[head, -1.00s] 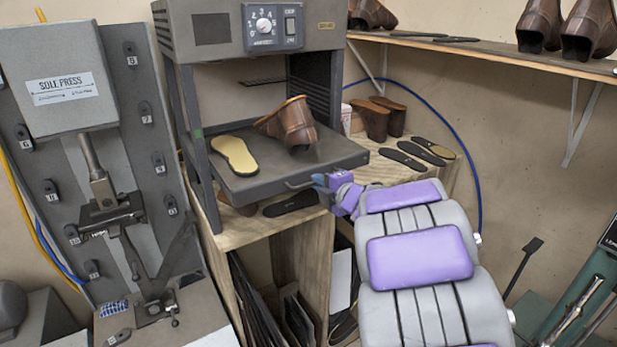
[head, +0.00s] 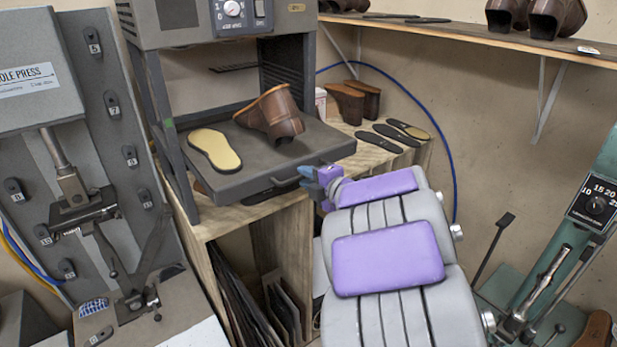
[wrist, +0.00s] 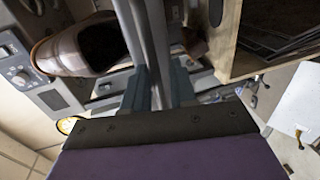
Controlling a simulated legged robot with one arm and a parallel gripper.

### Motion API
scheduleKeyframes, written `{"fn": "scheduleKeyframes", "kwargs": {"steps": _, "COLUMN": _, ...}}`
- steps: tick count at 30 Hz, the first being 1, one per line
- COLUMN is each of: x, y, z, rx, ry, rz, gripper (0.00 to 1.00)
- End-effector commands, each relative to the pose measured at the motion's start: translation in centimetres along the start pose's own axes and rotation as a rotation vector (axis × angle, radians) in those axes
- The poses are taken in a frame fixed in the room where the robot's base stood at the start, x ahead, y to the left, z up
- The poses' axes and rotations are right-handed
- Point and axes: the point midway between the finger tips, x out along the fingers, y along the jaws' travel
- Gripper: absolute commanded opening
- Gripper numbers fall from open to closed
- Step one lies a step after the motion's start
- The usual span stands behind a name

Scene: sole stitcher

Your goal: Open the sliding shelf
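The sliding shelf (head: 238,184) is a dark grey tray low in the grey machine frame, and it sticks out past the frame's front posts. A brown shoe (head: 272,112) and a yellow sole (head: 214,149) rest on it. The shelf's bar handle (head: 283,182) runs along its front edge. My gripper (head: 313,180) is at the right end of this handle. In the wrist view, my gripper's fingers (wrist: 157,88) lie on both sides of a grey bar, which appears to be the handle. The fingertips' contact is partly hidden. The shoe also shows in the wrist view (wrist: 75,50).
A wooden bench (head: 210,228) carries the machine, with dark sheets stored below. Shoes (head: 352,98) and loose soles (head: 392,135) lie on its right side. The sole press (head: 70,190) stands left. A wall shelf (head: 480,36) is at upper right, and a green machine (head: 560,270) stands right.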

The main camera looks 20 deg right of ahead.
Motion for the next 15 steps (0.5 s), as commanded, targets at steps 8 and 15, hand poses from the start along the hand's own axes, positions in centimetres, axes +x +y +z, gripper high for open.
{"fn": "scheduleKeyframes", "kwargs": {"steps": 8, "x": -0.1, "y": 0.3, "z": 0.0, "rx": -0.001, "ry": 0.0, "rz": 0.005, "gripper": 0.38}}
{"fn": "scheduleKeyframes", "kwargs": {"steps": 15, "x": -1.2, "y": 0.3, "z": 0.0, "rx": -0.001, "ry": -0.002, "rz": 0.007, "gripper": 0.38}}
